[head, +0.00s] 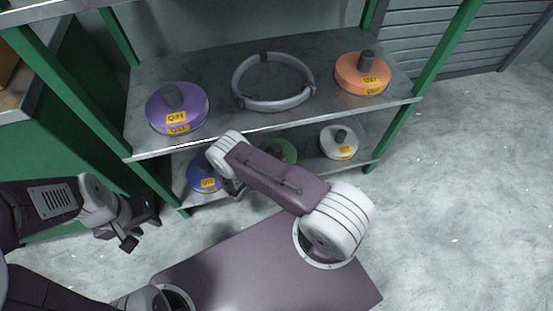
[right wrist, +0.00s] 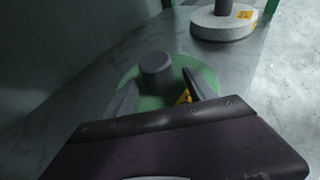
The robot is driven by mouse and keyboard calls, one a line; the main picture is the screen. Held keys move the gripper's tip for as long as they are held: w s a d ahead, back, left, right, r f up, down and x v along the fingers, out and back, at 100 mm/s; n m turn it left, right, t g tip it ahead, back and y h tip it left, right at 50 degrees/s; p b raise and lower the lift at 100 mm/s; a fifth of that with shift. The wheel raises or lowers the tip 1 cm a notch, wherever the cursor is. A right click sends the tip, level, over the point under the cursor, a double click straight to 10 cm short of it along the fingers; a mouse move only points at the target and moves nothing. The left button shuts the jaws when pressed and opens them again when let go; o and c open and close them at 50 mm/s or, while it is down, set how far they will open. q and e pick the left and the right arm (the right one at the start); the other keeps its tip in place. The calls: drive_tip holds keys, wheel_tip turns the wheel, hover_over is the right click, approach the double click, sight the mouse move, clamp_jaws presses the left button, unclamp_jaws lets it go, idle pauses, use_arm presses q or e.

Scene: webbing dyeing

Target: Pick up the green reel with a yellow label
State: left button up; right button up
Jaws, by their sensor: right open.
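The green reel with a yellow label (head: 284,151) lies on the lower shelf, partly hidden behind my right arm in the head view. In the right wrist view the green reel (right wrist: 205,80) has a grey upright hub, and part of its yellow label shows beside the right finger. My right gripper (right wrist: 161,80) is open above the reel, one finger toward each side of the hub; I cannot tell whether they touch it. In the head view my right gripper is mostly hidden by its arm. My left gripper (head: 141,229) is empty, with fingers apart, left of the shelf.
A blue reel (head: 203,176) and a white reel (head: 339,142) flank the green one; the white reel also shows in the right wrist view (right wrist: 222,27). The upper shelf (head: 225,62) above holds a purple reel (head: 178,103), a grey ring (head: 273,104) and an orange reel (head: 361,73).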

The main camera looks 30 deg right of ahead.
sight(273, 148)
clamp_jaws()
drive_tip(key=shift+r, duration=0.1)
wheel_tip(273, 148, up, 5)
drive_tip(key=p, duration=0.4)
drive_tip(key=s+a+r+p, duration=0.1)
drive_tip(key=s+r+p, duration=0.5)
drive_tip(key=s, duration=0.5)
drive_tip(key=shift+s+p, duration=0.35)
drive_tip(key=shift+p, duration=0.25)
